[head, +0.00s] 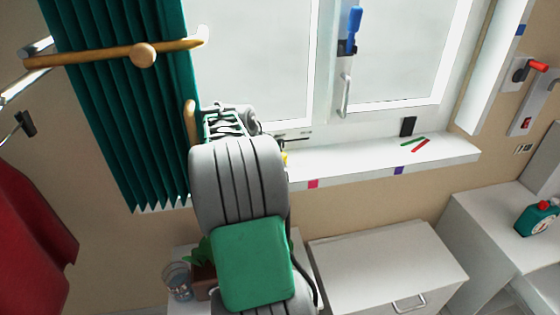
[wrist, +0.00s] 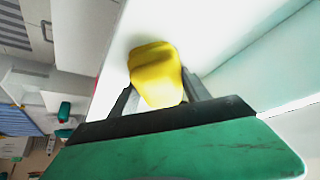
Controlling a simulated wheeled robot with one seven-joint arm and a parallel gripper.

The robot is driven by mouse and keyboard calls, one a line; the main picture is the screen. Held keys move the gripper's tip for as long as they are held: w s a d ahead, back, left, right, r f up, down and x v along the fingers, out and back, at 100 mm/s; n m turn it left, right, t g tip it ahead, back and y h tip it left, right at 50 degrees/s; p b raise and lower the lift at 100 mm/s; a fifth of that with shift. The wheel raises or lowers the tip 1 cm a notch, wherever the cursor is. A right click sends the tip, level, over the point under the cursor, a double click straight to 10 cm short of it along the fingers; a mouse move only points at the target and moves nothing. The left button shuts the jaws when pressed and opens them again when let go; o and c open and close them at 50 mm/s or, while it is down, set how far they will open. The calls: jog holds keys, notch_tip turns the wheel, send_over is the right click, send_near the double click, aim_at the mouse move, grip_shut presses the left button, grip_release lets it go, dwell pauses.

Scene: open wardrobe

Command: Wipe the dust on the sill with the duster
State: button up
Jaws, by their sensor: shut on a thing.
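My gripper (wrist: 158,80) is shut on a yellow rounded block, taken to be the duster (wrist: 155,70), which sits between its dark fingers in the wrist view. In the head view my arm hides most of the gripper; only a bit of yellow (head: 284,158) shows beside the arm at the sill. The white sill (head: 350,168) runs under the window, and a white surface lies behind the block in the wrist view. I cannot tell whether the block touches it. No dust can be made out clearly.
A green curtain (head: 120,110) hangs left of my arm. A green stick (head: 412,141), a red stick (head: 421,146) and a black object (head: 408,126) are on the sill's right part. A blue-handled item (head: 350,30) is at the window frame. A white cabinet (head: 385,255) stands below.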

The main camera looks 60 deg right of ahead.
aim_at(313, 161)
jog(key=shift+w+a, duration=0.35)
jog(key=shift+s+d+r, duration=0.3)
jog(key=shift+s+d, duration=0.2)
jog(key=shift+d, duration=0.05)
jog(key=shift+s+d+f+b, duration=0.2)
jog(key=shift+s+d+b, duration=0.2)
jog(key=shift+s+d, duration=0.95)
jog(key=shift+s+d+f+b, duration=0.15)
jog(key=shift+s+d+b, duration=0.25)
jog(key=shift+s+d, duration=2.4)
jog(key=shift+d, duration=0.05)
jog(key=shift+r+p, duration=1.95)
jog(key=shift+r, duration=1.15)
